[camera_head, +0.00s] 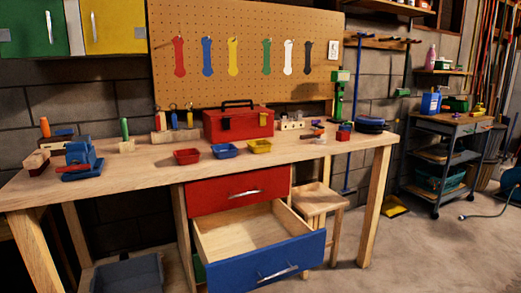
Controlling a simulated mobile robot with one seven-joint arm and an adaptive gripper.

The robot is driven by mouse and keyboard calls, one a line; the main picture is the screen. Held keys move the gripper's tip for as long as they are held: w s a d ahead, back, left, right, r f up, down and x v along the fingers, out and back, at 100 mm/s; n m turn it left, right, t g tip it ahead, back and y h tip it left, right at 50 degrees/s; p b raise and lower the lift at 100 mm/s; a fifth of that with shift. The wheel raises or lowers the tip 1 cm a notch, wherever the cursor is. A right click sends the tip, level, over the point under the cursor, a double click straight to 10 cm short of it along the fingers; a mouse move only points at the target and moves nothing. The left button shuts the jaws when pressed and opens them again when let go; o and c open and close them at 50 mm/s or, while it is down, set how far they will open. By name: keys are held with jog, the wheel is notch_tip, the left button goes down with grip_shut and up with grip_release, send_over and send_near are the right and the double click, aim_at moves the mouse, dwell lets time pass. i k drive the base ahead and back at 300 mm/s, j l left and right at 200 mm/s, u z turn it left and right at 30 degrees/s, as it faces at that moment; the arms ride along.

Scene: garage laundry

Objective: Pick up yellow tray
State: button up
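The yellow tray (259,147) is a small shallow open tray on the wooden workbench (345,146), near its front edge. It sits upright and looks empty. A blue tray (224,151) is just to its left, and a red tray (187,156) is farther left; the three stand in a row, slightly apart. My gripper is not in view.
A red toolbox (238,123) stands behind the trays. Below, a blue-fronted drawer (275,262) is pulled out, under a shut red drawer (240,189). A blue vise (81,159) sits at the left. A stool (318,200) stands under the bench.

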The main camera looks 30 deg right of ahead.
aim_at(259, 147)
jog(key=i+l+u, duration=0.2)
jog(key=l+u, duration=0.25)
jog(key=l, duration=1.55)
jog(key=l+u, duration=0.45)
jog(key=l, duration=1.5)
jog(key=k, duration=0.05)
